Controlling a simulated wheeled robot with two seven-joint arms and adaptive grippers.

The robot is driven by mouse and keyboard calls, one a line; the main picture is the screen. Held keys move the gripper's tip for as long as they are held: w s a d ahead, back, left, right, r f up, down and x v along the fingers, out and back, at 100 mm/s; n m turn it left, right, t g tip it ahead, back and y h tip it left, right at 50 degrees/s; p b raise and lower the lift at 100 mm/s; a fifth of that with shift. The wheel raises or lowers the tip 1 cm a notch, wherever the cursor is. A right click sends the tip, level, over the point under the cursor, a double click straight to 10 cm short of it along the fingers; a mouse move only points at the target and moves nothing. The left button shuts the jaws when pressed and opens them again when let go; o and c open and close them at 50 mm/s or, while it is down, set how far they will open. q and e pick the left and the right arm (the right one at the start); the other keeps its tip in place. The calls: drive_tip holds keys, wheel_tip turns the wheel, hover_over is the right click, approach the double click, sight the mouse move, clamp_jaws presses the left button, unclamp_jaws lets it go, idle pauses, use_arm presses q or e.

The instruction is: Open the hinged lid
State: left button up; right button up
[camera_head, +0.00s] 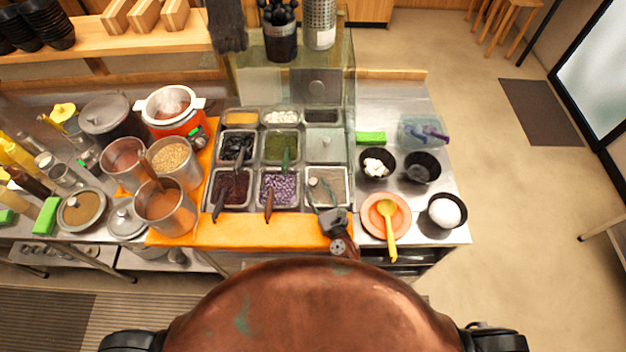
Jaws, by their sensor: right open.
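A steel topping station holds rows of square containers. The lower right container is covered by a grey metal lid (327,180), which looks flat and closed; its hinge is too small to make out. Another grey lid (325,146) covers the container just behind it. My right gripper (322,203) is open at the front edge of the lower right lid, with its fingers pointing away from me. I cannot tell whether a finger touches the lid. Nothing shows between the fingers. My left gripper is not in view.
Open containers with spoons, one of purple beans (283,187), sit left of the lid. An orange board edge (240,232) runs in front. Right are a pink plate (374,222) with a yellow spoon (392,232) and black bowls (422,174). Steel pots (165,225) stand left.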

drive_tip(key=shift+x, duration=1.5)
drive_tip(key=shift+c, duration=0.2)
clamp_jaws()
